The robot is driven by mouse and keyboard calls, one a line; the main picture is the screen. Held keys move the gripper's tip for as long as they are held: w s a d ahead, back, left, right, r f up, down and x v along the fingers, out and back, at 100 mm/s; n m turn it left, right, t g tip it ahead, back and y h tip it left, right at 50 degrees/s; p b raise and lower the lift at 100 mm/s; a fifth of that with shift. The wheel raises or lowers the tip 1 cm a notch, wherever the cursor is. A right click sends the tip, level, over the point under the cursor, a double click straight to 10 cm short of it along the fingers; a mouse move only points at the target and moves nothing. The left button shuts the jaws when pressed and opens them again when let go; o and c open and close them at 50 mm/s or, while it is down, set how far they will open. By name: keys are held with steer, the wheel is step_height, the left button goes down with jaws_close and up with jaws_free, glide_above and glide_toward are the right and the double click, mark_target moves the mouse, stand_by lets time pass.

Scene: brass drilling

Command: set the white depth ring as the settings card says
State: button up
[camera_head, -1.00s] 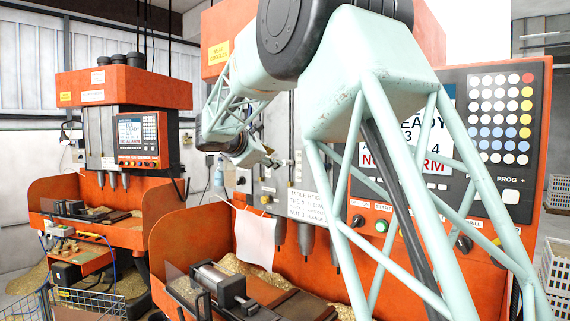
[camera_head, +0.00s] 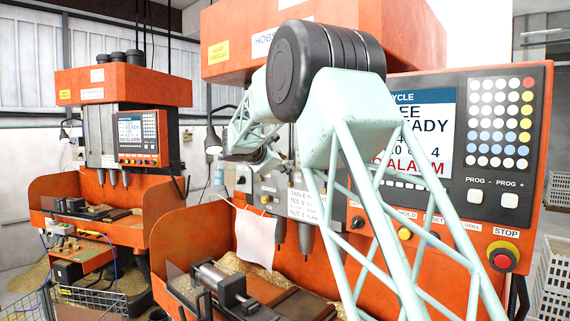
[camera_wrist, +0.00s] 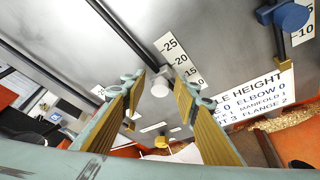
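The white depth ring (camera_wrist: 160,88) is on a dark rod in front of the grey machine panel. In the wrist view it appears between the tips of my gripper (camera_wrist: 158,86), beyond them as far as I can tell. The fingers are spread apart with nothing between their pads. A number scale (camera_wrist: 180,60) marked 25, 20 and 15 runs beside the rod. The settings card (camera_wrist: 252,97) is to the right, partly readable: table height, elbow 0, manifold 1, flange 2. It also shows in the head view (camera_head: 304,204), partly hidden by my arm.
The drill bits (camera_head: 306,238) hang above a vise (camera_head: 222,285).

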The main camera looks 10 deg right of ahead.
steer(key=shift+w+d+f, duration=0.1)
steer(key=shift+w+d, duration=0.05)
steer(key=shift+w, duration=0.05)
steer(key=c, duration=0.9)
steer(key=shift+r+p, duration=0.7)
steer(key=shift+r, duration=1.25)
steer(key=o, duration=0.9)
steer(key=shift+s, duration=0.1)
